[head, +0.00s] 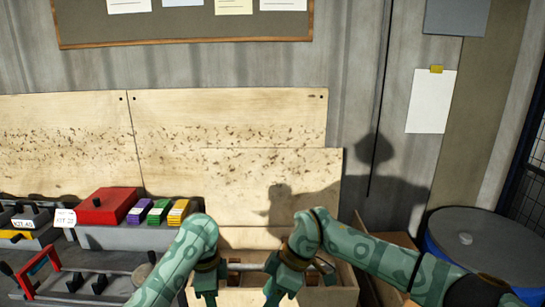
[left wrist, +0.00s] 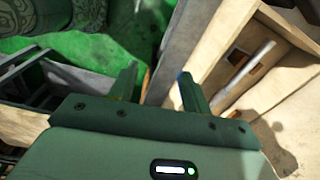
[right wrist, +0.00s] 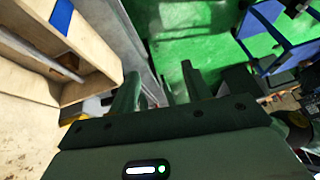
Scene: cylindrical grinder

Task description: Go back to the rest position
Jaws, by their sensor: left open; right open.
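My left gripper (head: 206,298) is low in the head view, over the left part of a wooden box. In the left wrist view its two fingers (left wrist: 156,85) stand apart with nothing between them. My right gripper (head: 277,290) hangs over the middle of the box in the head view; its tips are partly cut off by the lower edge. In the right wrist view its fingers (right wrist: 160,82) are also apart and empty.
The wooden box (head: 338,296) holds a pale metal rod (left wrist: 246,75) across it. A red case (head: 106,205) and several small coloured boxes stand on a grey tray at left. A blue drum (head: 484,245) stands at right. Plywood panels (head: 230,120) rise behind.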

